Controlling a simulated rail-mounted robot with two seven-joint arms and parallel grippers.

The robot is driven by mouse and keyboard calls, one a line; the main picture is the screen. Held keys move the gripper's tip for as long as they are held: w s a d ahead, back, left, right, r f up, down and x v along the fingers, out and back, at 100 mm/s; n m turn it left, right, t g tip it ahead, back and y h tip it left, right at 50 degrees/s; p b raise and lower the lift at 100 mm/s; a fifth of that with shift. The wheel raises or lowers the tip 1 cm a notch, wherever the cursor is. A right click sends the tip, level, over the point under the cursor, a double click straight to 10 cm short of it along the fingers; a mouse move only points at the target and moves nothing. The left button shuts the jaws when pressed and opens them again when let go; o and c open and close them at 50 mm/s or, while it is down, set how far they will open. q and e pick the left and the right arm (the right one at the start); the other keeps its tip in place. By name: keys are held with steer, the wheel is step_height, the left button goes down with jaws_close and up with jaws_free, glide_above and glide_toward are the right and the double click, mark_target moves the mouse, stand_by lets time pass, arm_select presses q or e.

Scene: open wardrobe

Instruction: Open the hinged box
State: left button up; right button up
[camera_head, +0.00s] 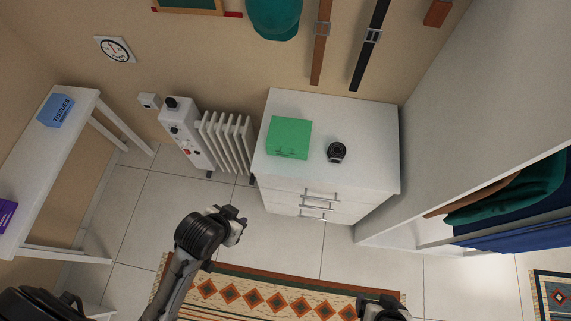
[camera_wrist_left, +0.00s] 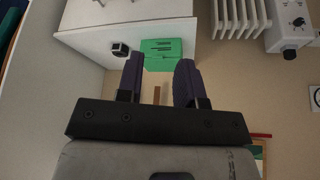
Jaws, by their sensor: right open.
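The green box (camera_head: 289,137) sits on top of the white chest of drawers, at its left side, and its lid looks shut. In the left wrist view the green box (camera_wrist_left: 161,53) shows beyond my left fingers, apart from them. My left gripper (camera_wrist_left: 159,85) is open, with its two dark fingers apart and nothing between them. In the head view my left gripper (camera_head: 236,222) is in front of and below the chest. My right gripper (camera_head: 382,304) is at the bottom edge, partly cut off, open and away from the box.
The chest (camera_head: 363,137) also bears a small black round object (camera_head: 336,152) right of the box. A white radiator (camera_head: 226,137) stands left of the chest. The open wardrobe (camera_head: 500,190) is at the right, and a white table (camera_head: 50,150) at the left. A patterned rug (camera_head: 265,298) lies in front.

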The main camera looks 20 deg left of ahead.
arm_select(q)
steer(key=w+f+t+y+b, duration=0.1)
steer(key=w+f+y+b, duration=0.3)
steer(key=f+b, duration=0.6)
steer(key=w+f+t+y+b, duration=0.1)
steer(key=w+f+t+b, duration=0.1)
steer(key=w+f+b, duration=0.85)
steer(key=w+d+r+m+t+p, duration=0.35)
steer(key=d+m+t, duration=0.4)
steer(key=m, duration=0.65)
steer(key=shift+t, duration=0.95)
steer(key=x, duration=0.3)
steer(key=a+x, duration=0.1)
steer(key=x, duration=0.3)
steer(key=a+x, duration=0.1)
steer(key=x, duration=0.3)
steer(key=shift+p, duration=0.4)
steer(key=shift+w+a, duration=0.15)
steer(key=shift+w, duration=0.5)
arm_select(e)
step_height(320, 180, down, 19)
steer(key=shift+d, duration=0.15)
steer(key=shift+r, duration=0.1)
